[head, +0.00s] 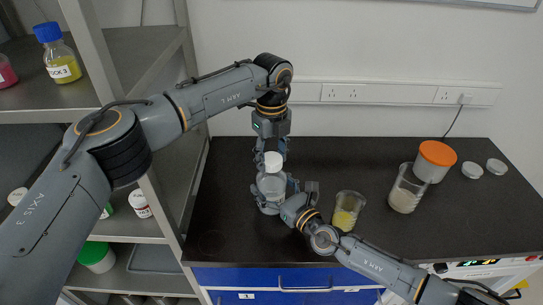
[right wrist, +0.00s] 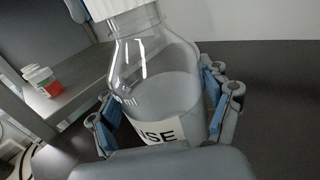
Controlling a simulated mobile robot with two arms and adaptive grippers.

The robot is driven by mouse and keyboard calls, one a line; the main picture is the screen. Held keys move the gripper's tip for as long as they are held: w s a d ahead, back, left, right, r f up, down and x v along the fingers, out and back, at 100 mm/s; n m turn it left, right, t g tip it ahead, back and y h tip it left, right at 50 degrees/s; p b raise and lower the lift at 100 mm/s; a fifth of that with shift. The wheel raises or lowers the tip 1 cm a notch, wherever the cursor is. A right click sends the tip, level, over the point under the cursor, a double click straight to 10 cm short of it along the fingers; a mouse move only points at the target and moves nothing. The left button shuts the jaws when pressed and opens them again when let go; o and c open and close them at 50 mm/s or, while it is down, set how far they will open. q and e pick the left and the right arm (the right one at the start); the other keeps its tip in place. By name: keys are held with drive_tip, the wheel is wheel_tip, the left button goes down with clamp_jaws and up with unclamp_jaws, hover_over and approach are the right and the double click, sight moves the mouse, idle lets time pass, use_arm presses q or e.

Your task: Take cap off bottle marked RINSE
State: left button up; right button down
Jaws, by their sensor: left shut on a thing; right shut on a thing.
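The clear glass bottle (head: 271,186) stands over the black bench, with a white label reading "SE" at its visible end in the right wrist view (right wrist: 155,85). My right gripper (head: 273,192) is shut around the bottle's body, with a finger on each side in the right wrist view (right wrist: 165,112). The white cap (head: 273,162) is at the top of the bottle, and it shows at the neck in the right wrist view (right wrist: 112,8). My left gripper (head: 271,152) points down from above and is shut on the cap. I cannot tell whether the cap is still threaded.
A beaker with yellow contents (head: 346,212) stands right of my right gripper. Farther right are a beaker with pale contents (head: 405,192), an orange-lidded tub (head: 434,162) and two small white lids (head: 472,170). A shelf rack (head: 150,45) with bottles stands at left.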

sight(271, 158)
use_arm(q)
drive_tip(key=n, duration=0.6)
drive_tip(key=shift+r, duration=0.25)
idle(0.3)
drive_tip(key=shift+r, duration=0.85)
drive_tip(key=shift+r, duration=2.05)
use_arm(e)
unclamp_jaws()
